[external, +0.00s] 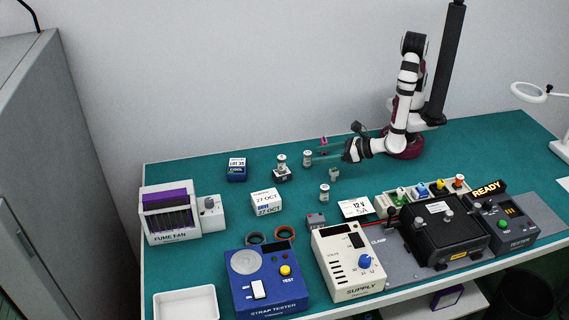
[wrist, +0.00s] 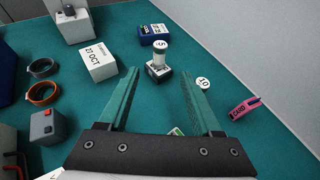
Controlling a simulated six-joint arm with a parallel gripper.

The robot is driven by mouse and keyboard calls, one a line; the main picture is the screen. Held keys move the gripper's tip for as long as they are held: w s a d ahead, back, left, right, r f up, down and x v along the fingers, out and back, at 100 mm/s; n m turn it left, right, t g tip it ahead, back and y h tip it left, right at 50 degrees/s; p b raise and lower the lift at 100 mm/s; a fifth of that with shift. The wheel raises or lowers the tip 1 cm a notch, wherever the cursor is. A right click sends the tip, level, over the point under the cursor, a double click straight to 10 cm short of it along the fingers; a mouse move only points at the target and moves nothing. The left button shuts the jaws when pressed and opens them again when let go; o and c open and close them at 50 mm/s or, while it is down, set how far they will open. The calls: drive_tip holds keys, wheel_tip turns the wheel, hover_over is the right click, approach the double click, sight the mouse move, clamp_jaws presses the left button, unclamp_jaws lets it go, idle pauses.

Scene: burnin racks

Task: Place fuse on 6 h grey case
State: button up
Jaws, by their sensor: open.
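My gripper (external: 322,159) is open with nothing held between its long green fingers; in the wrist view (wrist: 160,76) its tips spread just short of a small dark case (wrist: 157,73). A capped cylinder marked 5 (wrist: 160,52), fuse-like, stands upright on that case. In the external view the same case (external: 282,175) sits left of my gripper. A second cylinder marked 10 (wrist: 203,83) stands beyond the right finger, partly hidden; it also shows in the external view (external: 307,158). A third cylinder (external: 324,193) stands nearer the front. I cannot read a 6 h label.
A white 27 OCT box (wrist: 101,63), a blue box (wrist: 153,34), two rings (wrist: 43,93) and a grey box with red tops (wrist: 43,127) stand nearby. A pink card holder (wrist: 244,107) stands right. The supply (external: 348,262) and black clamp unit (external: 445,235) fill the front.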

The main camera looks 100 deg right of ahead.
drive_tip(key=s+d+r+m+g+h, duration=0.1)
drive_tip(key=s+d+r+m+g, duration=0.5)
drive_tip(key=d+m, duration=0.35)
drive_tip(key=s+d+r+m+g+h, duration=0.1)
drive_tip(key=s+d+r+m+g, duration=0.3)
drive_tip(key=s+d+m, duration=0.6)
drive_tip(key=s+a+r+m+g+y, duration=0.1)
drive_tip(key=s+a+m+y, duration=0.7)
drive_tip(key=m, duration=0.7)
drive_tip(key=a+y, duration=0.1)
drive_tip(key=y, duration=0.1)
drive_tip(key=shift+a+r+m+g+y, duration=0.25)
drive_tip(key=shift+r+m+g+y, duration=0.05)
drive_tip(key=shift+r+m+y, duration=0.1)
